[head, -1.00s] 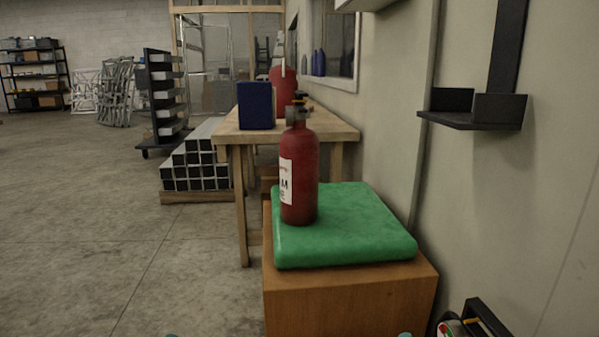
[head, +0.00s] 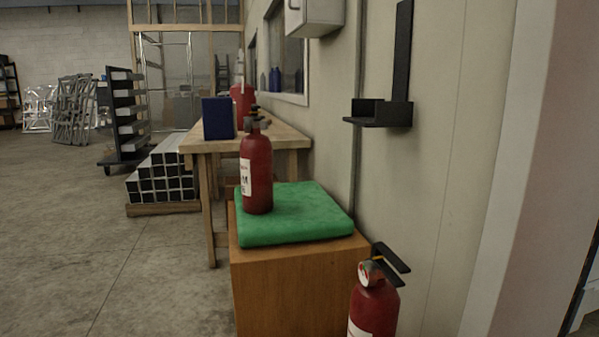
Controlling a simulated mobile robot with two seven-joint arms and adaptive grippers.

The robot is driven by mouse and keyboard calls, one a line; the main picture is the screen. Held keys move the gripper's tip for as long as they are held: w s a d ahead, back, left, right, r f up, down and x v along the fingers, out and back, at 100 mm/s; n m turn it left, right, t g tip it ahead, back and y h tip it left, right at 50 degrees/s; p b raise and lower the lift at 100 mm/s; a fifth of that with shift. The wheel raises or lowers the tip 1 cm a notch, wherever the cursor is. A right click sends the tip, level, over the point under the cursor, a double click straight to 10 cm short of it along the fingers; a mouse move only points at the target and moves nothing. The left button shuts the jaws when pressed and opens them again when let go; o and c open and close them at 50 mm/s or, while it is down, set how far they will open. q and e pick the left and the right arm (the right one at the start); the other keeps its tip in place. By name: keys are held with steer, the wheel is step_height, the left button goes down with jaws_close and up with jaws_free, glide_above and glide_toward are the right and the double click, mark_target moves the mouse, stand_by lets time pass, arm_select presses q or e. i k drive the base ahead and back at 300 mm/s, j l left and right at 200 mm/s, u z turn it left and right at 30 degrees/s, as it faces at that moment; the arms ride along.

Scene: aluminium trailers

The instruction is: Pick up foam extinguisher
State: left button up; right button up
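A red foam extinguisher (head: 257,178) with a white label ending in "M" stands upright on a green cushion (head: 300,228). The cushion lies on a wooden box (head: 290,290) against the wall. A second red extinguisher (head: 374,300) with a black handle and a round gauge stands lower, at the bottom right beside the box. Its label is mostly cut off by the frame edge, so I cannot read it. Neither of my grippers shows in the head view.
A wooden table (head: 270,136) behind the box holds a dark blue box (head: 218,118) and a red container (head: 243,105). An empty black bracket (head: 380,112) is on the wall at the right. Stacked metal tubes (head: 163,180) lie left of the table. The floor at left is open.

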mark_target(256, 149)
steer(key=i+j+z, duration=0.25)
steer(key=z, duration=0.2)
steer(key=i+j+z, duration=0.15)
steer(key=j+z, duration=0.35)
steer(key=l, duration=0.1)
